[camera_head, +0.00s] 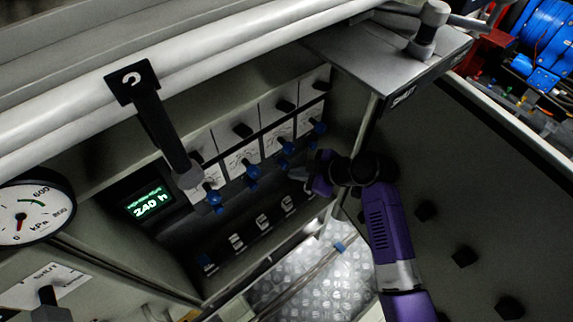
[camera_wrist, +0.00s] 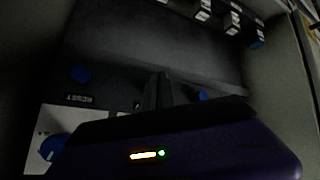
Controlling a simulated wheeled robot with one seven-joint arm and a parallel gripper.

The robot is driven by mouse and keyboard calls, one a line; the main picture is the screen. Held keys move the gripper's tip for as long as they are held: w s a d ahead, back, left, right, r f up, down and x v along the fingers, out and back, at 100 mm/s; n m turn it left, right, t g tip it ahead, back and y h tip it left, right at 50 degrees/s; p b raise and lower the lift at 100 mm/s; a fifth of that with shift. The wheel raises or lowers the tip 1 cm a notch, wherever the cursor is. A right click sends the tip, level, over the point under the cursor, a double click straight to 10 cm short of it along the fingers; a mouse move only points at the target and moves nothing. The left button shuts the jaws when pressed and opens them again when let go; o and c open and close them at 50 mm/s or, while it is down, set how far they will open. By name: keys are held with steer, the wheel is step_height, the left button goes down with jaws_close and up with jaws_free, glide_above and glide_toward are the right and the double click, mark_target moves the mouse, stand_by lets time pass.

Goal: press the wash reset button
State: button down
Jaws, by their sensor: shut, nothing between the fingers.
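A row of blue knobs (camera_head: 252,172) on white plates runs across the recessed panel in the head view, with small blue buttons just below them. I cannot tell which one is marked wash. The wrist view shows one round blue button (camera_wrist: 80,75) beside an inverted RESET label (camera_wrist: 80,99). Another blue button (camera_wrist: 203,96) shows right of the fingers, partly hidden. My gripper (camera_head: 299,173) is shut and empty, in front of the panel's right part, near the buttons. Its dark fingertips (camera_wrist: 160,88) lie between those two buttons in the wrist view; contact cannot be told.
A green display (camera_head: 150,203) reads 240 h, left of the knobs. A black-handled lever (camera_head: 155,115) juts out in front of the panel's left part. Several small switches (camera_head: 262,222) line the lower panel. A grey box (camera_head: 395,60) overhangs at upper right.

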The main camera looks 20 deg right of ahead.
steer(key=shift+s, duration=0.1)
steer(key=s, duration=0.1)
steer(key=s+d+p, duration=0.1)
steer(key=s, duration=0.2)
steer(key=shift+s+d, duration=0.25)
steer(key=shift+s, duration=0.15)
steer(key=shift+w, duration=0.1)
stand_by(0.9)
